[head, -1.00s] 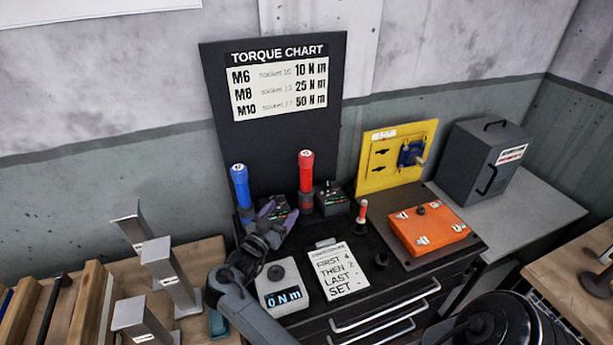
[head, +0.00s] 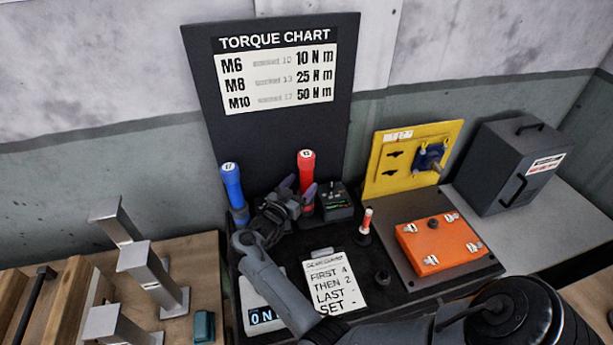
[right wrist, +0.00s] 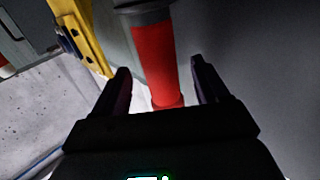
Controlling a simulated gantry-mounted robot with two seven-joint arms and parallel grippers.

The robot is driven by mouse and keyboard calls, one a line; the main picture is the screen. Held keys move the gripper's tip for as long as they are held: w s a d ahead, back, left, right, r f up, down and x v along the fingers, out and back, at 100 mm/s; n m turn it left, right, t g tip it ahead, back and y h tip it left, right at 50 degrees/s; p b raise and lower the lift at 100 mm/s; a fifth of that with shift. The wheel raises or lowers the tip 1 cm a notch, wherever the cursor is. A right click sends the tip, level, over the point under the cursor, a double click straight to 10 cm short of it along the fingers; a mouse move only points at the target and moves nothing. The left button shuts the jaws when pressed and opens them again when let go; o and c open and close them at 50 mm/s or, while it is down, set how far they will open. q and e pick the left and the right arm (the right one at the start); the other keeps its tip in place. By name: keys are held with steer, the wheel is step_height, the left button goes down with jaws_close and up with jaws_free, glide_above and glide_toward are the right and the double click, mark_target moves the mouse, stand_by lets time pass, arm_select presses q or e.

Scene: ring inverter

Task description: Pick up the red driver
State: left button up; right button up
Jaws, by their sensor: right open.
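The red driver (head: 306,168) stands upright at the back of the black bench, in front of the torque chart board. My right gripper (head: 300,190) is at its lower part, with dark purple-tipped fingers. In the right wrist view the red driver (right wrist: 156,62) lies between the two spread fingers of the right gripper (right wrist: 161,78), with gaps visible on both sides. The gripper is open and I see no grip on the driver. The driver's base is partly hidden by the gripper in the head view. My left gripper is not in view.
A blue driver (head: 232,186) stands to the left, near my right gripper. A small black device (head: 336,203) sits just right of the red driver. A red-and-white tool (head: 366,221), an orange box (head: 438,243) and a yellow panel (head: 386,180) are further right.

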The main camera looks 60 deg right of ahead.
mark_target(309, 175)
steer(key=shift+d+f, duration=0.1)
steer(key=shift+d, duration=2.7)
steer(key=c, duration=1.2)
